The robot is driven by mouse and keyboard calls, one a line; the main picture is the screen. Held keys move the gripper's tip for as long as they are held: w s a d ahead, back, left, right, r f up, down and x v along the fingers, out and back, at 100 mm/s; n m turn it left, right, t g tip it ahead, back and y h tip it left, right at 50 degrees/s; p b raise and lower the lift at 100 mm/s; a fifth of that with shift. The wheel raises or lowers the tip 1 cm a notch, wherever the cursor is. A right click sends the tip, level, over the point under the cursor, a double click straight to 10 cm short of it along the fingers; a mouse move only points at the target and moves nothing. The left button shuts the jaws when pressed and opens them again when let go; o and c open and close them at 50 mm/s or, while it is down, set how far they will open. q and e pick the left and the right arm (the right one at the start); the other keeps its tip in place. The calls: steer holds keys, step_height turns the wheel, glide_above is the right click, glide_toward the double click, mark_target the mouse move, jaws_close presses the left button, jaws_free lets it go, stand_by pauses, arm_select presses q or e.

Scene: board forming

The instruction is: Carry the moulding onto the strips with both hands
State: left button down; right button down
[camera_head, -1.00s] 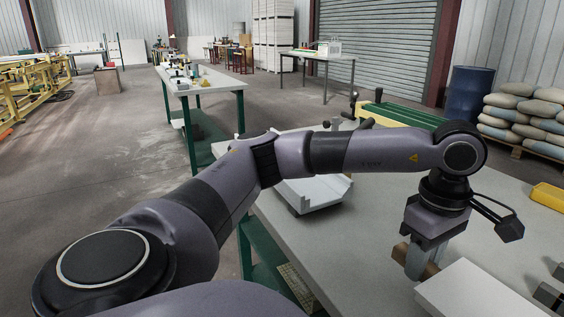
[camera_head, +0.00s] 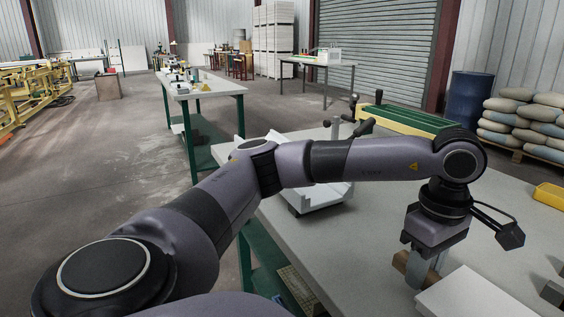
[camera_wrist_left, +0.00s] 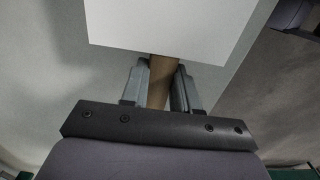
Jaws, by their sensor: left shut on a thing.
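The moulding shows as a flat white slab (camera_head: 476,297) at the lower right of the head view, cut off by the bottom edge. In the left wrist view the white slab (camera_wrist_left: 172,28) fills the top middle. A brown piece (camera_head: 402,263) adjoins the slab's near end, and it also shows in the left wrist view (camera_wrist_left: 160,80). My left gripper (camera_head: 425,272) is shut on this brown piece, with a finger on each side of it. I cannot tell whether the slab touches the table. My right gripper is out of view. I cannot make out the strips.
The grey table (camera_head: 365,225) has clear room left of my gripper. A white tray (camera_head: 318,195) stands partly behind my left arm. A green and yellow fixture (camera_head: 405,118) is at the back. A yellow bin (camera_head: 549,196) and a small dark block (camera_head: 552,293) are at the right.

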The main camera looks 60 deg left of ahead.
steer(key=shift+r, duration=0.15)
arm_select(q)
steer(key=c, duration=0.8)
jaws_free()
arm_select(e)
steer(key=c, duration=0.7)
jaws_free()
arm_select(q)
steer(key=o, duration=0.8)
